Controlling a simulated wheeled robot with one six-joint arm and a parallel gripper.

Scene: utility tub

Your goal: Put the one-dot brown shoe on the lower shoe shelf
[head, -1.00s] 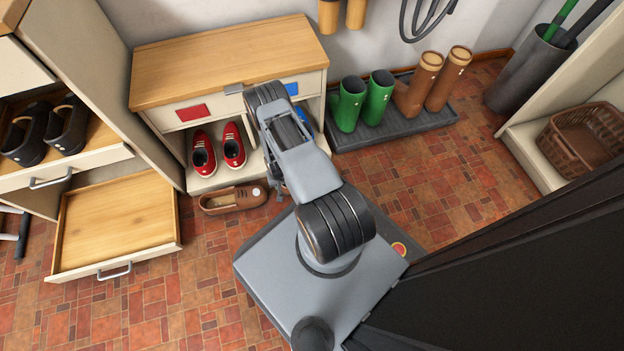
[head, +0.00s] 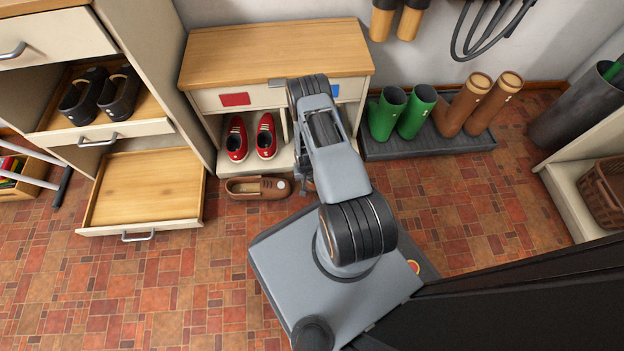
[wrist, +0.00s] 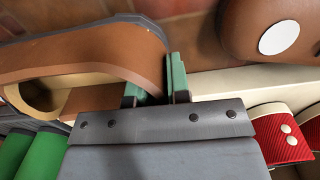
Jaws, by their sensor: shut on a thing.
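My gripper (wrist: 167,80) is shut on the edge of a brown shoe (wrist: 90,52) with a tan inside, seen at the left of the wrist view. No dot shows on the part of it in view, and my arm mostly hides it in the head view. Another brown shoe (head: 258,188) lies on the floor before the bench; one white dot shows on its toe, also in the wrist view (wrist: 240,25). At left, a cabinet has a shelf with black shoes and below it a pulled-out, empty wooden lower shelf (head: 145,190).
Red shoes (head: 252,137) stand in the bench (head: 275,50) behind my arm. Green boots (head: 402,112) and brown boots (head: 478,104) stand on a dark tray to the right. A wicker basket (head: 602,195) is at far right. The tiled floor at lower left is clear.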

